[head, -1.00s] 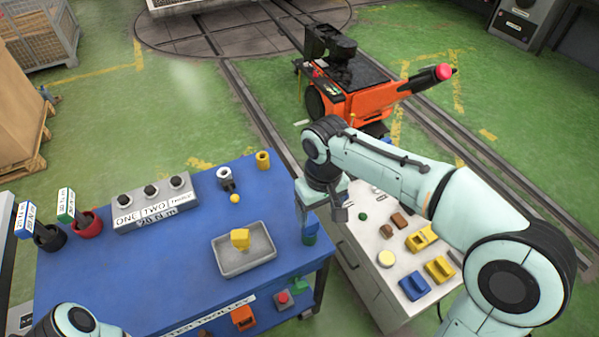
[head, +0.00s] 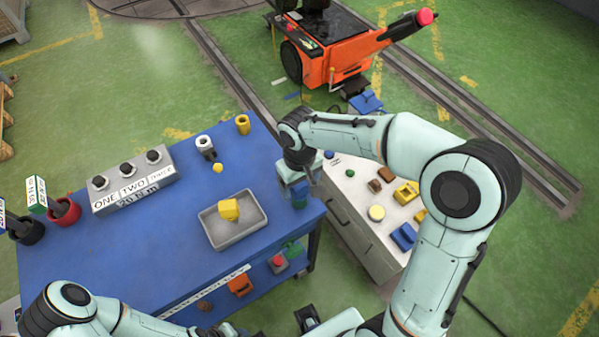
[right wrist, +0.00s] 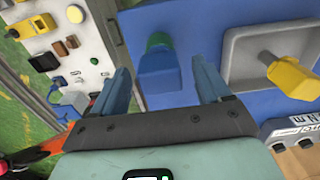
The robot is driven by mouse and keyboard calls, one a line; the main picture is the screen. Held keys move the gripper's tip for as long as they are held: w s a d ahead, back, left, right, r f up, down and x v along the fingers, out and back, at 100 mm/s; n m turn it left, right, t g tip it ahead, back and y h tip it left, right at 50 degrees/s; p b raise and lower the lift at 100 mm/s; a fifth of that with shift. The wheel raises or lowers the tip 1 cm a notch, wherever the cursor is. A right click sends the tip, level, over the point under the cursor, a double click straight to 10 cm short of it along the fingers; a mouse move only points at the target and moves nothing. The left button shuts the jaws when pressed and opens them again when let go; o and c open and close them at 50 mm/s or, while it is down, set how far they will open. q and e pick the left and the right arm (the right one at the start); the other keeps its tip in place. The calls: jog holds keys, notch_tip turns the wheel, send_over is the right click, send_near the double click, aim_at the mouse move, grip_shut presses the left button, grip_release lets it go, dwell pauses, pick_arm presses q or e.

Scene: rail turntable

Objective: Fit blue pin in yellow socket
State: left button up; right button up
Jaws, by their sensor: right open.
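The blue pin (right wrist: 160,80), a blocky blue piece, lies between the parted fingers of my right gripper (right wrist: 160,85) in the right wrist view. A green round part (right wrist: 158,42) shows at its far end; whether the pin sits in it is unclear. In the head view the blue pin (head: 300,188) is at the blue table's right edge, partly hidden under my open right gripper (head: 301,178). The yellow socket (head: 242,124) is an upright hollow cylinder at the table's back right corner. My left arm shows at the lower left; its gripper is out of view.
A grey tray (head: 234,240) with a yellow piece (head: 229,210) stands on the blue table (head: 110,255). A white-topped socket (head: 204,143) and a labelled switch box (head: 133,182) stand behind. A white cabinet (head: 352,200) with several small parts is at right.

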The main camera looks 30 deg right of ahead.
jog(key=shift+f, duration=1)
pick_arm(q)
jog(key=shift+f, duration=0.1)
pick_arm(e)
jog(key=c, duration=1.2)
jog(key=shift+o, duration=0.2)
jog(key=shift+r, duration=0.1)
pick_arm(q)
jog(key=shift+w+r+p, duration=0.25)
jog(key=shift+r+p, duration=0.1)
jog(key=shift+r, duration=0.15)
pick_arm(e)
jog(key=shift+r, duration=0.65)
jog(key=shift+r+p, duration=0.65)
jog(key=shift+r, duration=0.5)
pick_arm(q)
jog(key=shift+w+r+p, duration=0.5)
jog(key=shift+w+r, duration=0.3)
jog(key=shift+r, duration=0.25)
jog(key=shift+w+r+p, duration=0.45)
jog(key=shift+w+r, duration=0.35)
jog(key=shift+r, duration=0.2)
pick_arm(e)
jog(key=shift+w+r, duration=0.1)
jog(key=shift+r, duration=1.75)
pick_arm(q)
jog(key=shift+r, duration=0.1)
pick_arm(e)
jog(key=shift+r, duration=0.1)
